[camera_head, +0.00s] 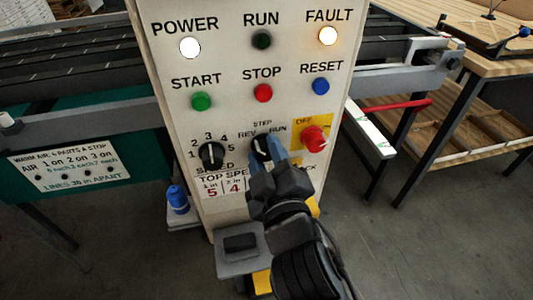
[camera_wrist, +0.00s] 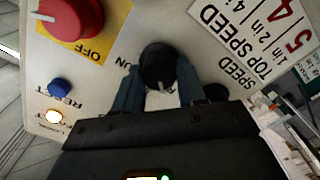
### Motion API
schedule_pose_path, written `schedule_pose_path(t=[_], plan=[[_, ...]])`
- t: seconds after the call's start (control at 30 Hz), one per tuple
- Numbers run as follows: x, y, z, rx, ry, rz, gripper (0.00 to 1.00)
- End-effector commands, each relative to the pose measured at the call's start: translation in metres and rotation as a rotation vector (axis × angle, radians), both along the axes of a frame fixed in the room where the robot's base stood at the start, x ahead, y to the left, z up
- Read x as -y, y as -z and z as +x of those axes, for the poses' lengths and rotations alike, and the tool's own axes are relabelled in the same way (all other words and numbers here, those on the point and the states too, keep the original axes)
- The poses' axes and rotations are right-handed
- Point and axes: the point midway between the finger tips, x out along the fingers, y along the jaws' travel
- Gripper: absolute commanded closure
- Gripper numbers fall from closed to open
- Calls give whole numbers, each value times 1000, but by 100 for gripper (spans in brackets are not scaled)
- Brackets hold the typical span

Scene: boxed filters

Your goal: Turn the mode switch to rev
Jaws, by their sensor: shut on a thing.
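The mode switch (camera_head: 260,146) is a black round knob low on the panel, with REV at its upper left, STEP above and RUN at its upper right. In the wrist view the knob (camera_wrist: 158,64) sits between my two blue fingers, its pale pointer mark toward the bottom of that picture. By the labels, the pointer seems to lean to the REV side, but its exact setting is hard to tell. My gripper (camera_head: 267,160) is shut on the knob from below and front; its fingers (camera_wrist: 157,88) also show in the wrist view and hide part of the knob's sides.
The speed knob (camera_head: 211,155) is close on the left and the red OFF knob (camera_head: 314,139) close on the right. Green START (camera_head: 201,101), red STOP (camera_head: 263,93) and blue RESET (camera_head: 321,86) buttons are above. The POWER (camera_head: 189,47) and FAULT (camera_head: 328,36) lamps look lit.

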Motion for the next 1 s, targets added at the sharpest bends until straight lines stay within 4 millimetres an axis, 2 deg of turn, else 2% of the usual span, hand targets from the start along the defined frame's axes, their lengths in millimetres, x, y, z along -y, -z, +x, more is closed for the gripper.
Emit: schedule_pose_path(t=[0.03, 0.3, 0.53, 0.63, 1.0], plan=[[0, 0, 0, 1, -1, -1, 59], [0, 0, 0, 0, 0, 0, 35], [0, 0, -1, 0, 0, 1, 35], [2, 2, -8, -2, -1, 0, 35], [17, 2, -62, -2, -1, 1, 35]])
